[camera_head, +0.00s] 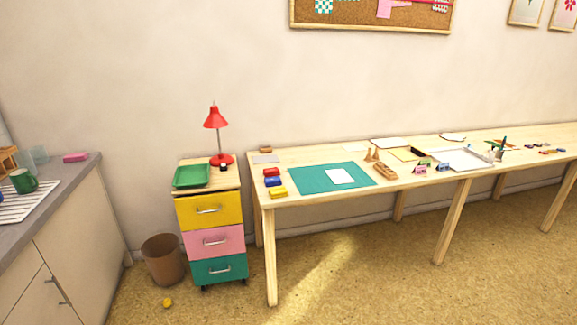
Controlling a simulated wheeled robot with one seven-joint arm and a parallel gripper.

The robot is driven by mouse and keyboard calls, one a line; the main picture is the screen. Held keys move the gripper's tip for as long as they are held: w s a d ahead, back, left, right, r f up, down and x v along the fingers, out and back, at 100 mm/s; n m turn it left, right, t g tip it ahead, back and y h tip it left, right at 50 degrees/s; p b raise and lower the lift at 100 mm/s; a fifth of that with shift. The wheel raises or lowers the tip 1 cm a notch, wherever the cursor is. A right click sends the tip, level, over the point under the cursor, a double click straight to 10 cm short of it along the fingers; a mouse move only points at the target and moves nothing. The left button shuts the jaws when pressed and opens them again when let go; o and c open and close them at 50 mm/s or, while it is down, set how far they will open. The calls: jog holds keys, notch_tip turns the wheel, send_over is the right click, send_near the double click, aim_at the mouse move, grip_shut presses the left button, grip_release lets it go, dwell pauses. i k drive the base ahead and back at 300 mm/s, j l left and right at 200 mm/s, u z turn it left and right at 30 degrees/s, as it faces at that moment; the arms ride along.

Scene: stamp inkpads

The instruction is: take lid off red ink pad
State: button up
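A small red ink pad (271,171) lies near the left end of the long wooden table (340,187). A blue ink pad (273,181) and a yellow ink pad (278,191) lie in a row in front of it. The red one is the farthest back of the three. It looks like a closed block, but it is too small to tell its lid from its base. My gripper is not in view.
A teal mat (310,183) with white paper (340,176) lies right of the pads. A drawer unit (215,241) with a green tray (191,176) and red lamp (215,118) stands left of the table. A bin (162,260) and small yellow object (167,302) are on the open floor.

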aim_at(270, 171)
jog(key=i+l+u, duration=0.15)
jog(key=i, duration=0.25)
jog(key=i+l+u, duration=0.15)
jog(key=i, duration=0.3)
jog(key=i+l+u, duration=0.15)
jog(key=i, duration=0.25)
